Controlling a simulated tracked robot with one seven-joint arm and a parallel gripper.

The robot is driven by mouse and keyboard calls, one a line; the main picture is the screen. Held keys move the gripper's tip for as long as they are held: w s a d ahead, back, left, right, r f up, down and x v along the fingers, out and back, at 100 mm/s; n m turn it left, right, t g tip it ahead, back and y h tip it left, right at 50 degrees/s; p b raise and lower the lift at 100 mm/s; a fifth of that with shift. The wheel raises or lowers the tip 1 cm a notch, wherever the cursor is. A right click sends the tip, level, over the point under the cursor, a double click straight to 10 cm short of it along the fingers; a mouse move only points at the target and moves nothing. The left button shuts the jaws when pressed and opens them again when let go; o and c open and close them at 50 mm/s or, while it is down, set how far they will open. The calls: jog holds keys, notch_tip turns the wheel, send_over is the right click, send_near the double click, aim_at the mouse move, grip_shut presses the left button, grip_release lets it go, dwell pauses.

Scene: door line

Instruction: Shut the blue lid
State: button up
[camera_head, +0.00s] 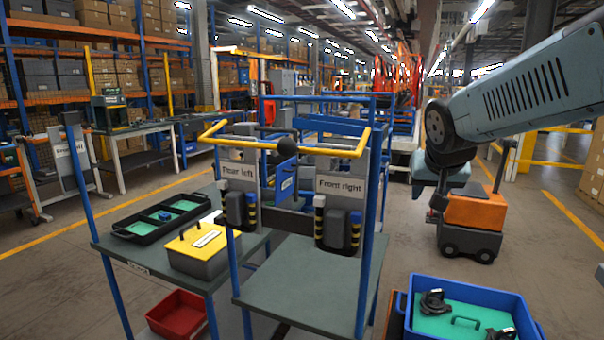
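A small blue panel (286,178) with a pale label stands upright between the two signed boards, with a dark round knob at its top. It may be the blue lid, but I cannot tell what it is hinged to or whether it is open. No other clear blue lid shows. My arm comes in from the upper right and bends down at a dark joint, well to the right of the panel. My gripper itself does not show.
Signs "Rear left" (239,171) and "Front right" (340,186) hang on a blue frame with yellow bars (240,143). A yellow-lidded box (200,245) and black tray (125,232) stand left. A blue bin (470,285) is front right, an orange cart (472,212) behind.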

jog(key=w+a+f+m+t+y, duration=0.1)
jog(key=w+a+f, duration=0.15)
jog(key=w, duration=0.65)
jog(key=w+a+f+t+y, duration=0.15)
jog(key=w+a, duration=0.25)
jog(key=w, duration=0.6)
jog(key=w+a+f+m+t+y, duration=0.15)
jog(key=w+a, duration=0.25)
jog(key=w, duration=0.5)
jog(key=w+a+f+m+t+y, duration=0.1)
jog(key=w+a+f+m+y, duration=0.1)
jog(key=w+a+f+y, duration=0.3)
jog(key=w+a+f+m+t+y, duration=0.1)
jog(key=w+a+f+m+y, duration=0.15)
jog(key=w, duration=0.45)
jog(key=w+a+f+m+y, duration=0.1)
jog(key=w+a+f+y, duration=0.2)
jog(key=w+f+y, duration=0.25)
jog(key=x, duration=1.4)
jog(key=shift+w+r+t, duration=0.3)
jog(key=shift+w+r, duration=0.15)
jog(key=shift+w, duration=0.05)
jog(key=shift+d, duration=0.15)
jog(key=shift+c, duration=0.5)
grip_shut()
jog(key=shift+f, duration=0.1)
